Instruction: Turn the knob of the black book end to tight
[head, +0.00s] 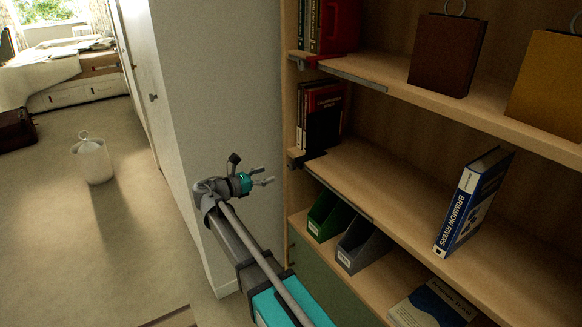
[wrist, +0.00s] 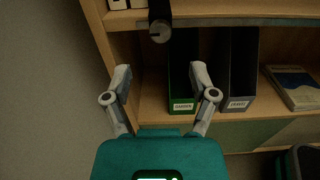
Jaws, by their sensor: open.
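The black book end (head: 323,129) stands on the middle shelf at its left end, against a few upright books. Its dark clamp and knob (head: 293,163) hang at the shelf's front edge. In the wrist view the round knob (wrist: 160,33) sits under the shelf edge, with a faint light mark on its face; I cannot read its setting. My gripper (head: 266,177) is open and empty, to the left of the shelf unit in the head view. In the wrist view its spread fingers (wrist: 160,76) are below the knob and apart from it.
A red book end (head: 343,25) is on the upper shelf. A green file holder (head: 325,217) and a grey one (head: 360,245) stand on the lower shelf. A blue book (head: 473,203) leans on the middle shelf. A white wall (head: 215,80) is close at left; the floor beyond has free room.

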